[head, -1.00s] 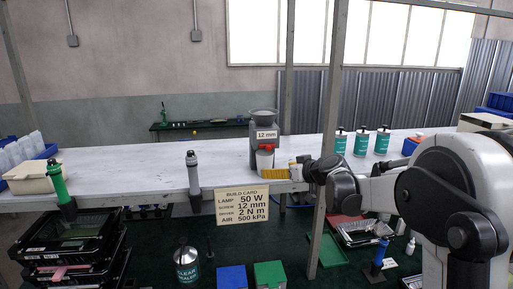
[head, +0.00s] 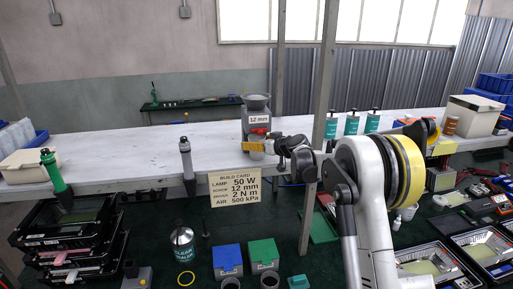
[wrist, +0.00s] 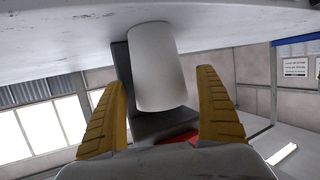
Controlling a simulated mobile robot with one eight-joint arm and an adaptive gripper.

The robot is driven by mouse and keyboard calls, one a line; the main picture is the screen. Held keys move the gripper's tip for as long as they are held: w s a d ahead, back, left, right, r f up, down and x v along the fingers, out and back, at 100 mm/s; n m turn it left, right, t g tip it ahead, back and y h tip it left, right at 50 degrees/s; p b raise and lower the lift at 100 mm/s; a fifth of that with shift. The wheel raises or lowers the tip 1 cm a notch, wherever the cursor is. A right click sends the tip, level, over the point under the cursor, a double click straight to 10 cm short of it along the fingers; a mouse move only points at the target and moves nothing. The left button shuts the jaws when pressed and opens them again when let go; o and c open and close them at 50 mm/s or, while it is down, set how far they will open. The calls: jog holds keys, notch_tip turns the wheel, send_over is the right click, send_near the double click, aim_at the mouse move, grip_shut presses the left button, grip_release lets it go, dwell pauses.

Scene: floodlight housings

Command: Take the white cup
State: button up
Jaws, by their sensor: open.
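The white cup (wrist: 158,65) shows in the wrist view, between the two yellow fingers of my gripper (wrist: 162,82) and ahead of my palm. The view is turned over, with the white bench top along its upper edge. The fingers are open, with a gap visible on each side of the cup. In the head view my gripper (head: 262,147) is at the bench's front part, before the grey hopper-like device. The cup is mostly hidden there by the fingers.
The grey device (head: 256,112) with a "12 mm" label stands just behind my gripper, with a red item (head: 260,131) at its front. Teal cans (head: 352,124) stand to the right beyond a post (head: 325,90). The bench's left-middle part (head: 130,145) is mostly clear.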

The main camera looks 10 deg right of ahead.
jog(key=shift+w+f, duration=0.15)
jog(key=shift+w, duration=0.2)
jog(key=shift+s, duration=0.1)
jog(key=shift+c, duration=1.2)
jog(key=c, duration=0.9)
jog(key=shift+c, duration=0.2)
jog(key=shift+r, duration=0.4)
jog(key=f+b+v, duration=0.1)
jog(key=f+v, duration=0.1)
jog(key=v, duration=0.6)
jog(key=s+f+b+v, duration=0.1)
jog(key=f+v, duration=0.1)
jog(key=v, duration=0.7)
jog(key=shift+s+d, duration=0.15)
jog(key=shift+s, duration=0.25)
